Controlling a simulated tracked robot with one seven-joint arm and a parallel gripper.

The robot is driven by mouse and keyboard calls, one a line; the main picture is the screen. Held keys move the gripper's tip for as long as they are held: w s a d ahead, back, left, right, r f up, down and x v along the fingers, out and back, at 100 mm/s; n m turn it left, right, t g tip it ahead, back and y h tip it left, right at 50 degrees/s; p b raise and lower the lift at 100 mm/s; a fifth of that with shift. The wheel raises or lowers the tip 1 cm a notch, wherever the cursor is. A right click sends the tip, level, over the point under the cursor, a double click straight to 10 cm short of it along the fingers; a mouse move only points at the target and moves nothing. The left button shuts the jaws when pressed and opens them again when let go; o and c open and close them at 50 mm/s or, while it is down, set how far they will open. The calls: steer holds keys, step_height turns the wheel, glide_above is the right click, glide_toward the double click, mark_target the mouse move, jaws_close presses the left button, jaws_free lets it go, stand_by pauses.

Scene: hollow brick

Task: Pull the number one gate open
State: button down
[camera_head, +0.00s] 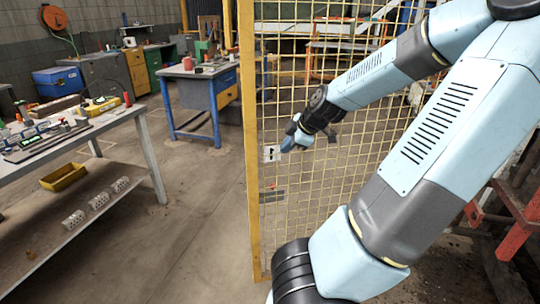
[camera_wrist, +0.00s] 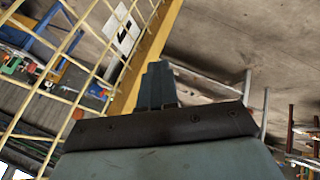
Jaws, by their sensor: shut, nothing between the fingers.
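The gate is a yellow wire-mesh panel (camera_head: 345,190) with a thick yellow upright post (camera_head: 249,150) along its left edge. A small white sign with a dark mark (camera_head: 270,154) hangs on the mesh beside the post. A grey plate or latch (camera_head: 272,195) sits lower down. My gripper (camera_head: 290,143) is in front of the mesh, just right of the sign, with its fingers shut and empty. In the wrist view, the shut fingers (camera_wrist: 158,85) appear beside the yellow post (camera_wrist: 150,50), and the white sign (camera_wrist: 122,35) is above left. Contact with the gate cannot be told.
A workbench (camera_head: 130,125) with tools and a yellow bin (camera_head: 63,177) stands at left. A blue-legged desk (camera_head: 205,95) is farther back. A red metal frame (camera_head: 505,215) stands at right. The concrete floor between workbench and gate is clear.

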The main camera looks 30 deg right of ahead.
glide_toward(263, 161)
steer(key=shift+s+a+f, duration=0.75)
steer(key=shift+a+f, duration=0.35)
steer(key=shift+f, duration=0.6)
steer(key=shift+w+d+f, duration=0.1)
steer(key=shift+w+d, duration=0.15)
steer(key=shift+w, duration=0.4)
steer(key=shift+w+d+r, duration=0.1)
steer(key=shift+w+d, duration=0.15)
steer(key=shift+w, duration=0.4)
steer(key=shift+w+d+f, duration=0.1)
steer(key=shift+w+d, duration=0.15)
steer(key=shift+w, duration=0.4)
steer(key=shift+a, duration=0.1)
